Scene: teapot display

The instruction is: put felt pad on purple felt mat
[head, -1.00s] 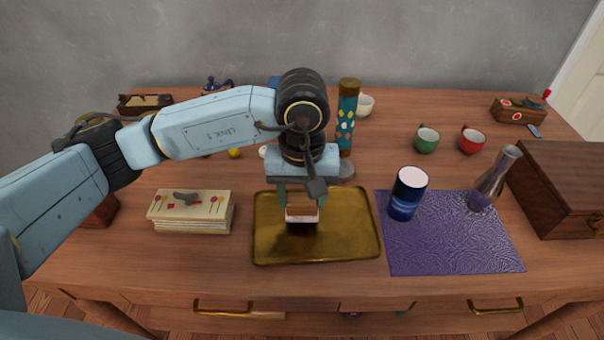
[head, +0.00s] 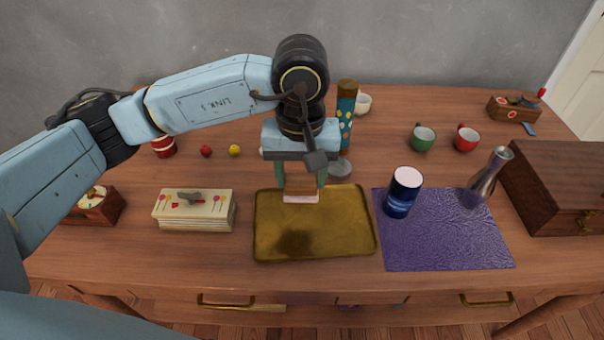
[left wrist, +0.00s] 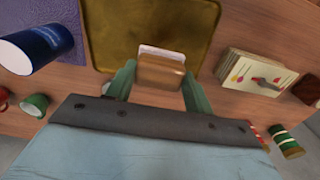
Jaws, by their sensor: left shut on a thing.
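The felt pad (head: 301,192) is a small brown block with a pale underside. My left gripper (head: 301,181) is shut on it and holds it above the gold tray (head: 345,240), with a dark shadow on the tray below. In the left wrist view the pad (left wrist: 161,70) sits between the green fingers of the gripper (left wrist: 160,82). The purple felt mat (head: 450,242) lies flat right of the tray. My right gripper is not in view.
A dark blue cylinder (head: 402,194) stands on the mat's left back part, and a metal vase (head: 485,180) on its right back part. The mat's front is clear. A wooden box (head: 555,180) stands right of the mat. A stack of cards (head: 195,212) lies left of the tray.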

